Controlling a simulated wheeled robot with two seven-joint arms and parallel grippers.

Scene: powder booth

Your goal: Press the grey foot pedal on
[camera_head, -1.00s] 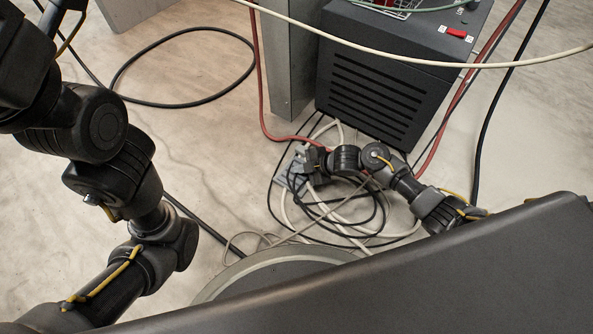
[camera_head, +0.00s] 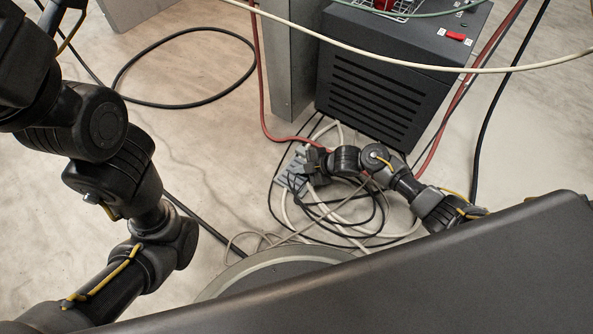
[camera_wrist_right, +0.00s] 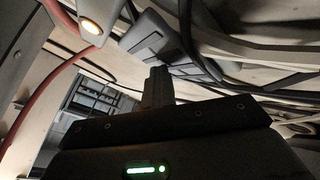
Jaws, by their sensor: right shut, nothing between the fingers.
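A grey device (camera_head: 289,178), which looks like the foot pedal, lies on the floor among tangled cables in the head view. My right gripper (camera_head: 303,160) is low over it and hides part of it. In the right wrist view the shut fingers of the right gripper (camera_wrist_right: 158,80) point at the grey device (camera_wrist_right: 155,38), their tips at or just short of it. I cannot tell whether they touch or whether the pedal is pressed down. A lit yellowish lamp (camera_wrist_right: 91,26) shows beside it. My left arm is in the head view, but its gripper is not.
Black and white cables (camera_head: 345,215) loop around the device. A dark vented cabinet (camera_head: 375,85) with a red switch (camera_head: 456,35) stands behind, beside a grey post (camera_head: 290,65). A red hose (camera_head: 263,110) runs down past the post.

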